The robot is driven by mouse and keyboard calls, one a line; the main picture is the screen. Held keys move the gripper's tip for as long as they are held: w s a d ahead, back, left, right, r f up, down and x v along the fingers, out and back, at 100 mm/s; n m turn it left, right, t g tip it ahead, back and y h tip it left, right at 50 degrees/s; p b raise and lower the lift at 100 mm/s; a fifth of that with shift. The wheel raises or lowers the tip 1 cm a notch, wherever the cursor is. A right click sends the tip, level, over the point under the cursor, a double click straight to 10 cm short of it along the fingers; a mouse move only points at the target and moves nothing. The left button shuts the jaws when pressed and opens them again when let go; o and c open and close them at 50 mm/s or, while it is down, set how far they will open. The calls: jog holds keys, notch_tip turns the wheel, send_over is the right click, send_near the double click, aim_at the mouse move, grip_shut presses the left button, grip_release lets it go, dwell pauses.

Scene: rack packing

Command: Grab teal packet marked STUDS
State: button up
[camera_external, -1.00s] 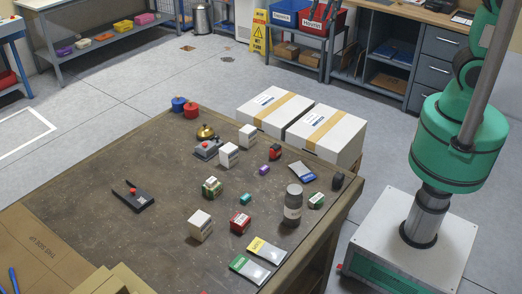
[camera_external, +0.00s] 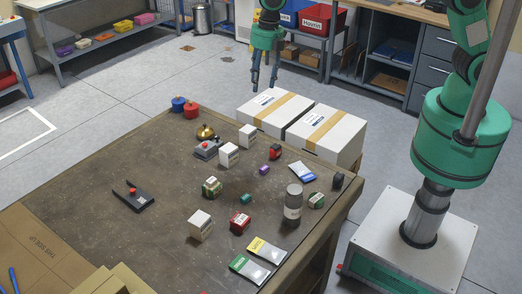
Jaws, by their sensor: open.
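A green-to-teal flat packet (camera_external: 250,268) with a grey lower part lies on the brown table near its front edge. Its lettering is too small to read for certain, so I cannot confirm that it says STUDS. A yellow-topped packet (camera_external: 267,250) lies just beyond it, and a blue-and-white packet (camera_external: 302,172) lies near the right edge. My gripper (camera_external: 264,86) is open and empty, pointing down, high up at the back by the white boxes, far from the green packet.
On the brown table (camera_external: 110,215) stand a grey bottle (camera_external: 293,205), a red box (camera_external: 240,222), white boxes (camera_external: 200,225) and a bell (camera_external: 205,132). Two large taped cartons (camera_external: 325,132) stand behind its right side. Cardboard (camera_external: 35,255) lies at front left.

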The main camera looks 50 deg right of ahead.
jog(key=s+a+f+n, duration=0.2)
jog(key=a+f+n, duration=0.2)
jog(key=a+f, duration=0.55)
jog(key=n+g+p, duration=0.1)
jog(key=n+p, duration=0.1)
jog(key=n, duration=0.3)
send_over(246, 196)
notch_tip(246, 196, down, 10)
jog(key=shift+h, duration=0.4)
jog(key=shift+w+a+f, duration=0.1)
jog(key=shift+f, duration=0.1)
jog(key=shift+f, duration=4.2)
jog(key=shift+f, duration=0.1)
jog(key=shift+f, duration=2.55)
jog(key=c, duration=1.2)
